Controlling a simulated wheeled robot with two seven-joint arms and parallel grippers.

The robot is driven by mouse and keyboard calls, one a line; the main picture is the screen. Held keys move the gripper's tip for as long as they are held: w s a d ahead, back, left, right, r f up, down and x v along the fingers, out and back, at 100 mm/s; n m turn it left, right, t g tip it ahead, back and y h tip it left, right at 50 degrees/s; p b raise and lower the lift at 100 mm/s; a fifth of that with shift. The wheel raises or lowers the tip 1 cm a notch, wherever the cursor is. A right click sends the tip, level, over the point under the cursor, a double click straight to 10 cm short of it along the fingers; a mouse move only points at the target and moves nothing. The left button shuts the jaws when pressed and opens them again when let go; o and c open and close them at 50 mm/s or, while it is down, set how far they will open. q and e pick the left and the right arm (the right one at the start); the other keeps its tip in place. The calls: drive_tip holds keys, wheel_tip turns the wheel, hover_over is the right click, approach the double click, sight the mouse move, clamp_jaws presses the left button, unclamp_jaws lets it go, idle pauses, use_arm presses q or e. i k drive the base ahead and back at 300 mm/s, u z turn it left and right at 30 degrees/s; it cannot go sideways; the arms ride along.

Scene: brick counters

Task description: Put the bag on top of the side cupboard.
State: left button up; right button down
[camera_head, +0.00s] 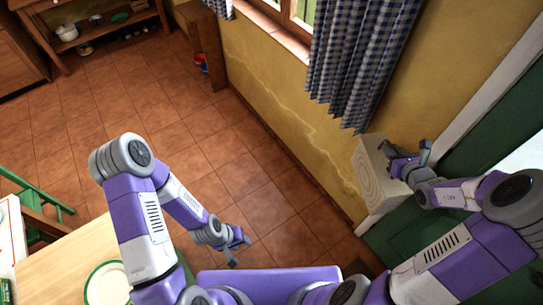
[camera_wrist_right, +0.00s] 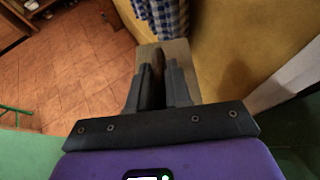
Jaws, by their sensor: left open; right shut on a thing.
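The side cupboard (camera_head: 368,180) shows as a pale wooden block with a grained top against the yellow wall, below the curtain. My right gripper (camera_head: 406,160) is over its right part, and the cupboard's top also shows behind the fingers in the right wrist view (camera_wrist_right: 183,52). There the right gripper (camera_wrist_right: 158,72) is shut on a dark brown thing (camera_wrist_right: 157,94), seen only as a narrow strip between the fingers. I cannot tell its full shape, or for sure that it is the bag. My left gripper (camera_head: 240,252) is open and empty above the tiled floor.
A checked curtain (camera_head: 362,60) hangs close to the cupboard and a green door (camera_head: 480,110) is to its right. A wooden table with a plate (camera_head: 107,284) and a green chair (camera_head: 38,205) are at lower left.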

sight(76, 252)
drive_tip(key=u, duration=0.35)
drive_tip(key=i, duration=0.65)
drive_tip(key=u, duration=3.65)
drive_tip(key=i, duration=0.5)
drive_tip(key=z, duration=0.1)
